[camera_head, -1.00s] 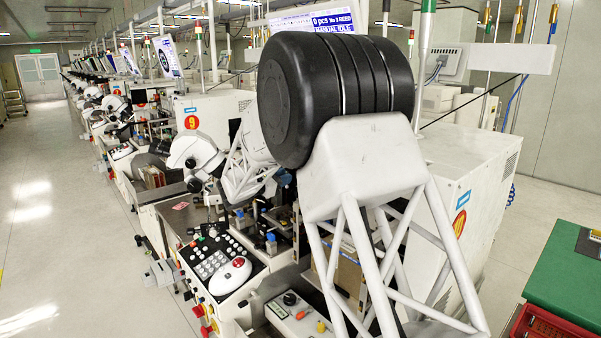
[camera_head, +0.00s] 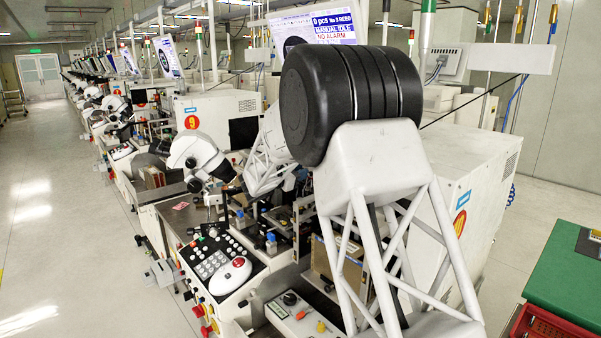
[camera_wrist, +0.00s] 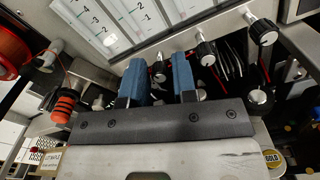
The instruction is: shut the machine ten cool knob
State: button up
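In the wrist view my gripper (camera_wrist: 157,64) has two blue fingers standing apart with a gap between them, and I see nothing held. Several small black knobs with silver stems are beyond the fingers: a far-right knob (camera_wrist: 264,31), a middle knob (camera_wrist: 205,52) and a knob near the gap (camera_wrist: 158,71). I cannot read which one is the cool knob. In the head view the near machine (camera_head: 478,170) carries a partly hidden round orange label (camera_head: 459,223), whose number I cannot read whole. My arm hides the gripper and these knobs there.
A white panel with numbered scales (camera_wrist: 125,22) stands behind the knobs. An orange-and-black cylinder (camera_wrist: 66,103) hangs at the left. In the head view, a keypad console (camera_head: 218,262) and a small control box (camera_head: 297,312) are in front. A green-topped table (camera_head: 565,270) stands right.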

jog(key=shift+w+d, duration=0.15)
jog(key=shift+w, duration=0.05)
jog(key=shift+c, duration=0.3)
grip_shut()
jog(key=shift+m, duration=2.3)
jog(key=shift+o, duration=0.3)
grip_release()
